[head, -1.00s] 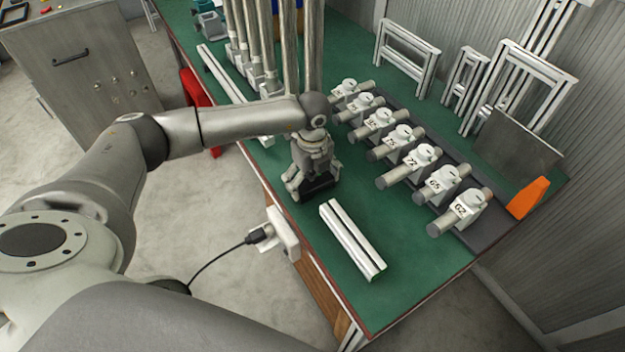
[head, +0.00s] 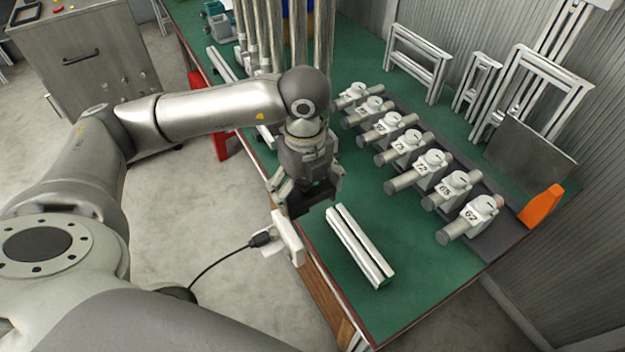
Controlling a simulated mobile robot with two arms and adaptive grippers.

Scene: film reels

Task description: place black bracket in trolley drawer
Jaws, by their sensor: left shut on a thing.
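My left gripper (head: 308,192) is in the middle of the head view, pointing down over the near left edge of the green bench. It is shut on the black bracket (head: 312,201), a small dark piece between its fingers, partly hidden by them. The bracket appears raised above the bench top. A grey metal trolley cabinet (head: 88,75) with a dark drawer handle (head: 80,59) stands at the upper left; its drawer front looks closed. My right gripper is not in view.
White profile bars (head: 360,246) lie on the green bench (head: 420,300) right of the gripper. Numbered clamp blocks (head: 432,162) stand in a row further right. Tall posts (head: 324,40) rise behind the arm. A red object (head: 222,145) is beside the bench. Open floor lies between bench and trolley.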

